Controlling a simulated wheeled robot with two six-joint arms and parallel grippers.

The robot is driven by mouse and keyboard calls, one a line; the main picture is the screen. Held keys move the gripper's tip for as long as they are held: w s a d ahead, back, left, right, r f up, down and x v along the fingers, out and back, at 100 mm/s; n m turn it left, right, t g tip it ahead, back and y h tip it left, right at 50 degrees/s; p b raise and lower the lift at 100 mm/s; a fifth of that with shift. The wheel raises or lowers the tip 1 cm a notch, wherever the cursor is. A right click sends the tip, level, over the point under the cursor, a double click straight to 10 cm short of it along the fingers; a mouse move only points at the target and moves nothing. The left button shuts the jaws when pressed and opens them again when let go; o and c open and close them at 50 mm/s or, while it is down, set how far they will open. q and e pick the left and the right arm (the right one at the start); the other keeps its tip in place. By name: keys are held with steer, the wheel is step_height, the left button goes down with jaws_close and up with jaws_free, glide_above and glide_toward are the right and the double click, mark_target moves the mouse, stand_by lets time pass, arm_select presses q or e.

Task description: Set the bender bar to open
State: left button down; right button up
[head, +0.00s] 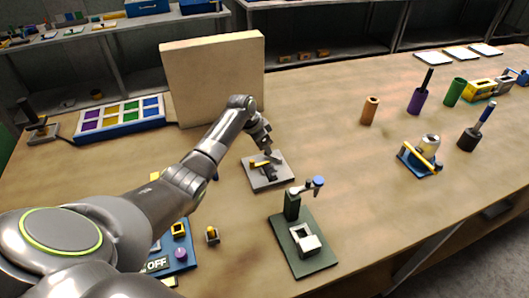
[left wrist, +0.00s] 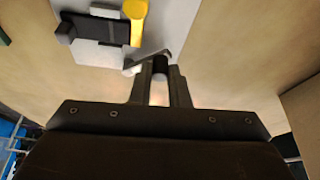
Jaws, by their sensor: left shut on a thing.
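The bender is a light grey plate (head: 270,184) on the table, with a black block and a yellow piece (head: 257,164) on it. In the left wrist view the yellow piece (left wrist: 136,10) and black block (left wrist: 98,32) show at the top. A thin grey bender bar (left wrist: 146,63) runs from the plate's edge to a dark grip between my fingers. My left gripper (left wrist: 160,75) is shut on this dark grip. In the head view my left gripper (head: 267,149) is at the plate's far edge, and the grip is hard to make out. My right gripper is not in view.
A green-based press (head: 316,260) with a blue knob stands nearer. A beige upright board (head: 212,75) is behind my arm. A colored tray (head: 120,116) lies left, a blue panel (head: 181,262) below my arm. Holders and cylinders stand right; the table between is clear.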

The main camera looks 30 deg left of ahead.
arm_select(q)
steer(key=w+m+b, duration=0.1)
steer(key=m+b, duration=0.1)
steer(key=b, duration=0.1)
steer(key=w+m+g+h+b, duration=0.1)
steer(key=m+b, duration=0.1)
steer(key=b, duration=0.2)
steer(key=w+m+g+b, duration=0.1)
steer(key=m+b, duration=0.2)
steer(key=shift+w+d+f+h+b, duration=0.15)
steer(key=shift+d+f+h+b, duration=0.1)
steer(key=shift+d+h+b, duration=0.1)
steer(key=shift+w+d+r+m+g+b, duration=0.1)
steer(key=shift+r+m+g+b, duration=0.1)
steer(key=shift+m+b, duration=0.3)
steer(key=shift+w+d+r+m+g+b, duration=0.1)
steer(key=shift+m+g+b, duration=0.1)
steer(key=shift+b, duration=0.5)
steer(key=c, duration=1.4)
jaws_free()
